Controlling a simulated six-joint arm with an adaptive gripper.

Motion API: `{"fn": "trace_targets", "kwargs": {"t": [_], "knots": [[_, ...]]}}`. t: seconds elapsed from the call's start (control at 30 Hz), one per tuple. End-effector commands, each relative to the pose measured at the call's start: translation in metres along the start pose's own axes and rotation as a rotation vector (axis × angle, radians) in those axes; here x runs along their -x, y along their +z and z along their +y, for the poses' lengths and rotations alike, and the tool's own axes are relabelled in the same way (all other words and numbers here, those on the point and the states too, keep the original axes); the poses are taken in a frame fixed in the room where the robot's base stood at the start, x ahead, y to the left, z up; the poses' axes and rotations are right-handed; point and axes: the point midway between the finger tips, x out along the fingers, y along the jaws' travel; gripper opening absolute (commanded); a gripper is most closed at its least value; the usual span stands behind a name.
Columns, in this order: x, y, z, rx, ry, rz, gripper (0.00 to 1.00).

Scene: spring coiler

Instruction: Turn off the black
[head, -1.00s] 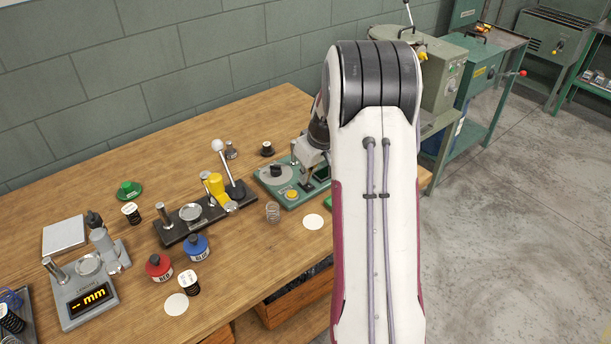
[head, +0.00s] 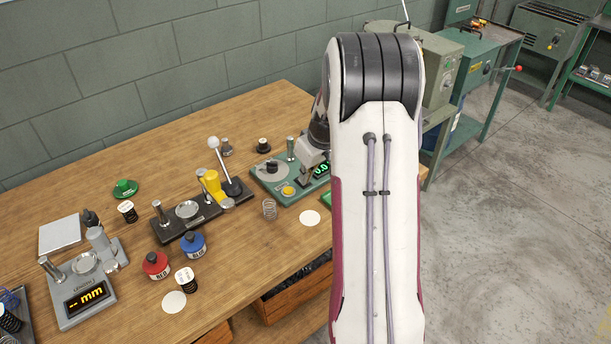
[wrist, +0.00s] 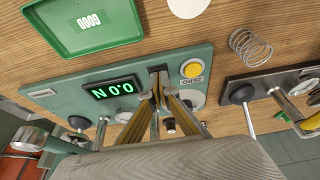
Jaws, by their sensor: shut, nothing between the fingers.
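A green tester base (head: 268,178) stands on the bench, and it also fills the middle of the wrist view (wrist: 60,75). Its display (wrist: 114,89) is lit and reads 0.0 N in green; it also shows in the head view (head: 321,169). A small black switch (wrist: 157,69) sits between the display and a yellow ZERO button (wrist: 192,69). My gripper (wrist: 158,88) is shut and empty, with its fingertips at the switch. I cannot tell whether they touch it. The fingertips partly cover the switch, so its position is unclear.
A green tray (wrist: 88,22) marked GOOD lies beside the base. A loose spring (wrist: 250,47) and a black fixture with a lever (head: 190,222) are close by. A white disc (head: 310,218) lies on the bench.

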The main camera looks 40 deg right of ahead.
Motion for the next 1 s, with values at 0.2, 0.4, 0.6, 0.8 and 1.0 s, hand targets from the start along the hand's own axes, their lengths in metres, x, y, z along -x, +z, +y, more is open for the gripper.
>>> {"fn": "trace_targets", "kwargs": {"t": [0.2, 0.4, 0.6, 0.8, 1.0], "knots": [[0.013, -0.004, 0.001, 0.000, 0.002, 0.004, 0.00], [0.036, -0.009, 0.001, 0.001, 0.003, 0.003, 0.00], [0.065, -0.009, 0.001, 0.001, 0.004, 0.004, 0.00], [0.096, -0.009, 0.001, 0.000, 0.004, 0.004, 0.00], [0.122, -0.009, 0.001, 0.000, 0.004, 0.003, 0.00]]}}
